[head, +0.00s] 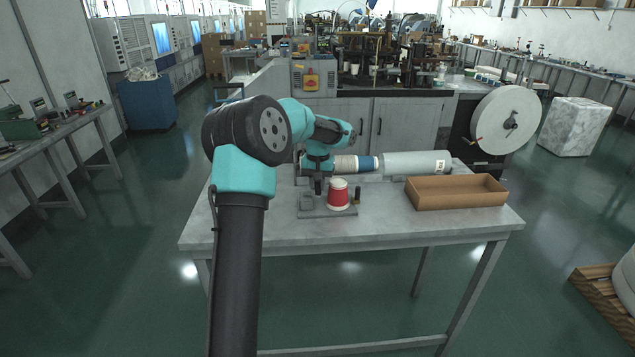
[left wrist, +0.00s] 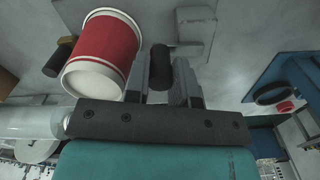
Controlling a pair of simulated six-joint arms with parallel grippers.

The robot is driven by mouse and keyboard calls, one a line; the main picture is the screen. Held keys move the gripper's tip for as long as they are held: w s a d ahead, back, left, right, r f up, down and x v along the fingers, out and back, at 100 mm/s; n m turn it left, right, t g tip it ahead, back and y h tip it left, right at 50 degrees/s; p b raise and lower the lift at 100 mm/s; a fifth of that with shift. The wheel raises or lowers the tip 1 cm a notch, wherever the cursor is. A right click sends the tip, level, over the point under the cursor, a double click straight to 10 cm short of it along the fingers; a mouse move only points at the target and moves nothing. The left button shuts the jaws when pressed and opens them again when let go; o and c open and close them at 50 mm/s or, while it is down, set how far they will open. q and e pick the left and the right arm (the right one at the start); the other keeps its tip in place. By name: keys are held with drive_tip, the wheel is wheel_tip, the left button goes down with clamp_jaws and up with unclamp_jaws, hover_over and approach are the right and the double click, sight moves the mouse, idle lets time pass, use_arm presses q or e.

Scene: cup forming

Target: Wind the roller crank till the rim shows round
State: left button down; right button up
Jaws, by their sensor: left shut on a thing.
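A red paper cup with white bands at both ends (head: 338,196) stands on a grey base plate (head: 314,212) on the table. It also shows large in the left wrist view (left wrist: 106,42), its pale end toward the camera. My left gripper (head: 318,186) is just left of the cup, apart from it. In the left wrist view its two fingers (left wrist: 164,82) stand either side of a dark round crank knob (left wrist: 160,62) and are shut on it. The crank arm and rollers are mostly hidden, and I cannot tell how round the rim is. My right gripper is not in view.
An open brown cardboard tray (head: 455,194) lies on the right of the table (head: 240,228). A small dark post (head: 357,196) stands right of the cup. The table's front left is clear.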

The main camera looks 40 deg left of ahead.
use_arm(q)
drive_tip(key=m, duration=0.2)
drive_tip(key=s+d+m, duration=0.1)
drive_tip(key=m, duration=0.1)
drive_tip(key=shift+s+m, duration=0.15)
drive_tip(key=shift+m, duration=0.15)
drive_tip(key=m, duration=0.1)
drive_tip(key=s+m, duration=0.1)
drive_tip(key=m, duration=0.2)
drive_tip(key=shift+s+m, duration=0.3)
drive_tip(key=m, duration=0.1)
drive_tip(key=s+m, duration=0.1)
drive_tip(key=m, duration=0.2)
drive_tip(key=shift+s+a+m, duration=0.15)
drive_tip(key=shift+s+m, duration=0.15)
drive_tip(key=shift+s+a+m, duration=0.2)
drive_tip(key=shift+s+m, duration=0.1)
drive_tip(key=shift+m, duration=0.7)
drive_tip(key=shift+s+a+m, duration=0.2)
drive_tip(key=shift+s+m, duration=0.05)
drive_tip(key=shift+m, duration=0.75)
drive_tip(key=c, duration=1)
unclamp_jaws()
drive_tip(key=shift+o, duration=0.2)
